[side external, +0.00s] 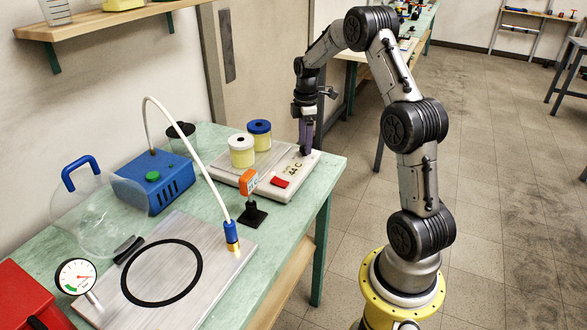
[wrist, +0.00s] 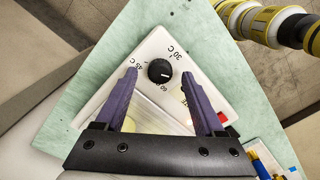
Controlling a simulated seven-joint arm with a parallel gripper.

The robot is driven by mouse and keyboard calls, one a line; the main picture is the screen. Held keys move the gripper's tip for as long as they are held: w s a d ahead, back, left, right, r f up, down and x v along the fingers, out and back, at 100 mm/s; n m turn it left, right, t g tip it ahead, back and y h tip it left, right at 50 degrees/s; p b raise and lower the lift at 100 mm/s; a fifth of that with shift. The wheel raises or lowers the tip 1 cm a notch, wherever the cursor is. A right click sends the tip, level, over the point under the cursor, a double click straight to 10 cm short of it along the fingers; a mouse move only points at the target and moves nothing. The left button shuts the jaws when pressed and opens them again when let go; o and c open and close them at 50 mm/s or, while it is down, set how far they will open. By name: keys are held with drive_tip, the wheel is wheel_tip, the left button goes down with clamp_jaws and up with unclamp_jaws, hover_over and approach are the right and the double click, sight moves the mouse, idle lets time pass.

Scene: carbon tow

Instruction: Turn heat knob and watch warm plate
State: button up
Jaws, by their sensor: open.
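The warm plate (side external: 228,178) is a flat pale box with a metal top near the table's far right corner. A jar with a white lid (side external: 242,151) and one with a blue lid (side external: 260,135) stand on it. Its black heat knob (wrist: 160,71) shows in the wrist view, with 30 C, 45 C and a partly hidden 60 mark around it. A pale line on the knob points right and slightly down. My gripper (side external: 305,148) points down over that corner. In the wrist view its open purple fingers (wrist: 160,75) stand either side of the knob, apart from it.
A red switch (side external: 279,182) sits on the plate's front. An orange-headed stand (side external: 249,182), a blue pump box (side external: 153,181) with a white hose, and a metal plate with a black ring (side external: 205,232) lie nearer. A gauge (side external: 76,277) stands at the left.

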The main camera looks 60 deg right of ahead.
drive_tip(key=shift+r, duration=2.45)
wheel_tip(320, 180, up, 8)
drive_tip(key=f+m, duration=0.1)
drive_tip(key=m, duration=0.4)
wheel_tip(320, 180, down, 13)
drive_tip(key=shift+f, duration=0.1)
drive_tip(key=shift+c, duration=0.3)
clamp_jaws()
